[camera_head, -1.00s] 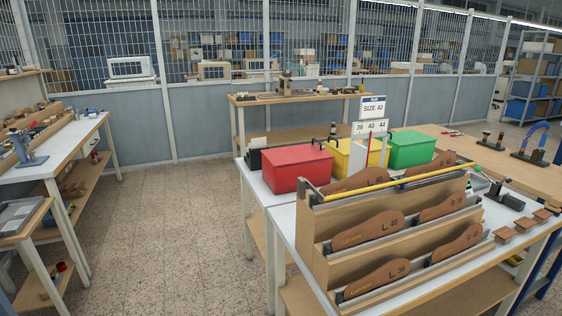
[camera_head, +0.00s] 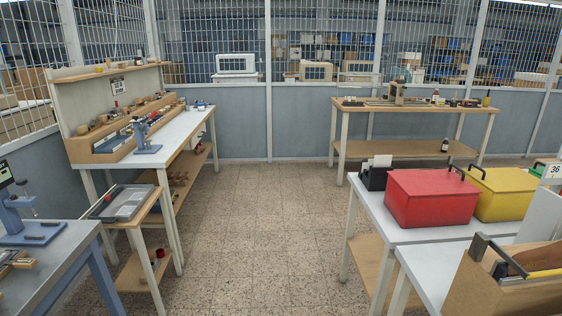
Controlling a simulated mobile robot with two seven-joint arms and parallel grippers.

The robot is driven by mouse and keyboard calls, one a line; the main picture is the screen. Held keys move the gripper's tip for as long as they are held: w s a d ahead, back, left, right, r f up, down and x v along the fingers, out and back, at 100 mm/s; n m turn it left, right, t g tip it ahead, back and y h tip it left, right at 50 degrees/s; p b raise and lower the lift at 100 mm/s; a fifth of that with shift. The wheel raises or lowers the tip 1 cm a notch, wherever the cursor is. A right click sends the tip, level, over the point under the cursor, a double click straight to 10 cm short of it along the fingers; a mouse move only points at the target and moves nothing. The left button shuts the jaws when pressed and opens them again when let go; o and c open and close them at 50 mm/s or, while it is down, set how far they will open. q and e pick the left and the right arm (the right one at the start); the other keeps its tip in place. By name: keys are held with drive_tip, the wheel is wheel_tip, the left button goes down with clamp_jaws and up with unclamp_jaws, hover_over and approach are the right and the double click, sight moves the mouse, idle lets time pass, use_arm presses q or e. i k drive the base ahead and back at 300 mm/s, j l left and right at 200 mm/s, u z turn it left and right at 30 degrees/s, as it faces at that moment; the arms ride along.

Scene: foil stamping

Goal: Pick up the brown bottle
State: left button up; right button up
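A small dark bottle (camera_head: 445,145) with a pale label stands upright on the lower shelf of the back table. A dark bottle-like item with a yellowish top (camera_head: 486,101) stands near the top's right corner. All are far away and small, so I cannot tell which is the brown one. Neither of my grippers is in view.
The back table (camera_head: 400,107) stands by the mesh wall. A long workbench (camera_head: 180,130) is on the left, with a grey tray (camera_head: 125,203) nearer. A red box (camera_head: 432,198) and yellow box (camera_head: 505,195) sit on the right table (camera_head: 375,205). The tiled floor (camera_head: 265,230) between is clear.

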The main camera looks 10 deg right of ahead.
sight(436, 94)
drive_tip(key=i+j, duration=0.1)
drive_tip(key=i, duration=0.55)
drive_tip(key=i+j+z, duration=0.1)
drive_tip(key=i, duration=3.3)
drive_tip(key=i+z, duration=0.25)
drive_tip(key=i, duration=0.4)
drive_tip(key=i+z, duration=0.25)
drive_tip(key=i, duration=0.4)
drive_tip(key=i+l+z, duration=0.1)
drive_tip(key=i+z, duration=0.35)
drive_tip(key=i+j+z, duration=0.15)
drive_tip(key=i+z, duration=0.3)
drive_tip(key=i, duration=0.2)
drive_tip(key=i+z, duration=0.3)
drive_tip(key=i, duration=0.35)
drive_tip(key=i+z, duration=0.3)
drive_tip(key=i, duration=1.6)
drive_tip(key=l+z, duration=0.05)
